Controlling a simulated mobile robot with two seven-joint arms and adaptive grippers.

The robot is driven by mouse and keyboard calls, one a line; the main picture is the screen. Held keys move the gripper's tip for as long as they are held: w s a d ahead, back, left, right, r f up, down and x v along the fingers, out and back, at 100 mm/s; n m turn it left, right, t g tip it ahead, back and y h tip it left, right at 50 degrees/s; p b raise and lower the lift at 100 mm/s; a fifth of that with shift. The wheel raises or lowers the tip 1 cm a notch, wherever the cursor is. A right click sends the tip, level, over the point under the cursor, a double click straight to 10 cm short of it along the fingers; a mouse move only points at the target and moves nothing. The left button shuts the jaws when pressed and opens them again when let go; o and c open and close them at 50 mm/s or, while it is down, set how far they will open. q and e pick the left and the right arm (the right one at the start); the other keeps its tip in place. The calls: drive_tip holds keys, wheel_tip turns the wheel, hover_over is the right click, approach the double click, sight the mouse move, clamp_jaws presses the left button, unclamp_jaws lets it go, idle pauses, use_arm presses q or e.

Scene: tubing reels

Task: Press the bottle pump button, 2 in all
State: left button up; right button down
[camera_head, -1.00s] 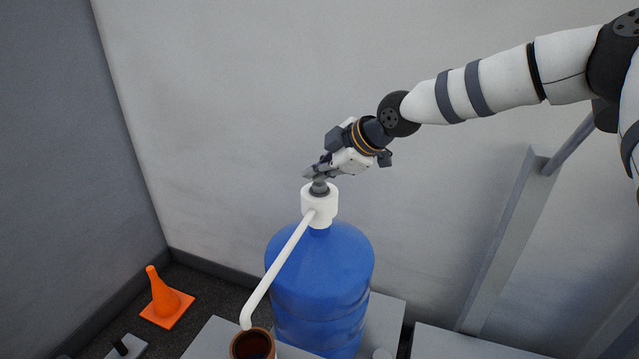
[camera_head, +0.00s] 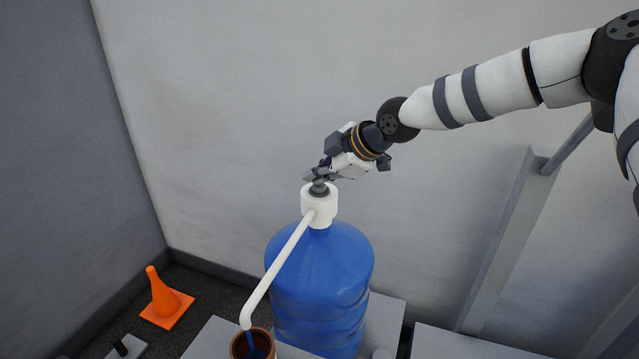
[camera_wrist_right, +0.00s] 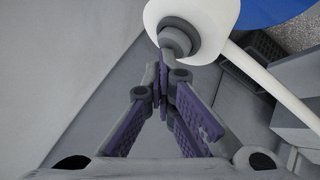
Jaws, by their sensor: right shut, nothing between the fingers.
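A large blue bottle (camera_head: 320,280) stands upright with a white pump (camera_head: 318,207) on its neck. The pump's grey button (camera_head: 319,189) is on top, and a white spout (camera_head: 275,270) slopes down to the left over a brown cup (camera_head: 253,345). In the right wrist view the closed fingers (camera_wrist_right: 162,80) meet near the grey button (camera_wrist_right: 175,42). My left gripper is not in view.
Grey blocks (camera_head: 212,340) stand beneath and around the bottle. An orange cone (camera_head: 165,300) is on the dark floor at the left. A grey metal frame (camera_head: 510,235) leans at the right, and a pale wall is behind.

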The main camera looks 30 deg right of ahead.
sight(318, 187)
drive_tip(key=shift+s+f, duration=0.2)
drive_tip(key=shift+f, duration=0.35)
drive_tip(key=shift+w+d+r, duration=0.1)
drive_tip(key=shift+w+r, duration=0.05)
drive_tip(key=shift+r, duration=0.85)
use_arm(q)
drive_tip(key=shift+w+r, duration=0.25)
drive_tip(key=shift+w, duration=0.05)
use_arm(e)
drive_tip(key=shift+r, duration=0.1)
drive_tip(key=shift+r+p, duration=0.85)
drive_tip(key=shift+r, duration=1.85)
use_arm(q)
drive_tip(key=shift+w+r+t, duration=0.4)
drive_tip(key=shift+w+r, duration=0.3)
use_arm(e)
drive_tip(key=shift+f, duration=0.1)
